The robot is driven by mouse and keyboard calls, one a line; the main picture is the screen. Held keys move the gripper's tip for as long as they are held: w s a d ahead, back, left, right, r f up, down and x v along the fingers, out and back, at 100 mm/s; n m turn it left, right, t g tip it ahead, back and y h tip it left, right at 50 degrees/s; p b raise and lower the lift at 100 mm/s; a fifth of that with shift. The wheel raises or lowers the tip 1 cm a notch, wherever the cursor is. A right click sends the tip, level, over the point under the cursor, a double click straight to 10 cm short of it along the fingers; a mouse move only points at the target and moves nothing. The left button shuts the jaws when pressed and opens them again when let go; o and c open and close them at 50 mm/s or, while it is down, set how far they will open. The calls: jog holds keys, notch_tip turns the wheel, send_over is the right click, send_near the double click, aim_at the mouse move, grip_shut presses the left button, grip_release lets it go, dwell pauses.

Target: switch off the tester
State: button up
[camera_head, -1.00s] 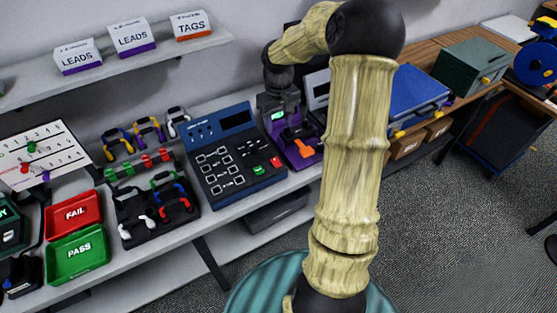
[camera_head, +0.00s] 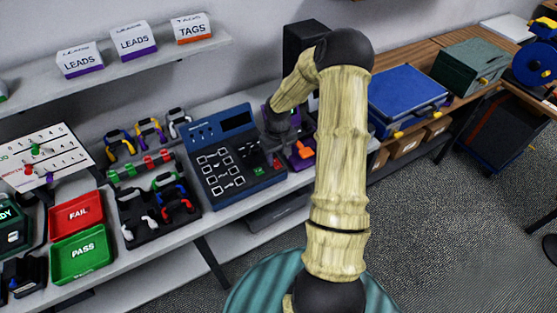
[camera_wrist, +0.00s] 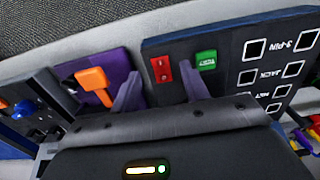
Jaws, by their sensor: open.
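The tester (camera_head: 207,136) is a dark blue box with a dark screen and a panel of outlined sockets, on the grey bench. In the wrist view, part of its face (camera_wrist: 226,44) shows upside down, with a red switch (camera_wrist: 161,69) beside a green TEST button (camera_wrist: 206,60). The button also shows in the head view (camera_head: 259,171). My gripper (camera_wrist: 160,76) is open and empty, its two fingers on either side of the red switch in the picture. I cannot tell whether they touch the tester. In the head view, my gripper (camera_head: 277,147) is over the tester's right edge.
A purple device with an orange lever (camera_wrist: 95,83) stands just right of the tester in the head view. A black tray of cable leads (camera_head: 130,209) lies to its left, with red FAIL (camera_head: 76,214) and green PASS (camera_head: 80,253) bins beyond. A blue case (camera_head: 408,94) is farther right.

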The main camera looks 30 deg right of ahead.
aim_at(278, 167)
jog(key=shift+f, duration=1.6)
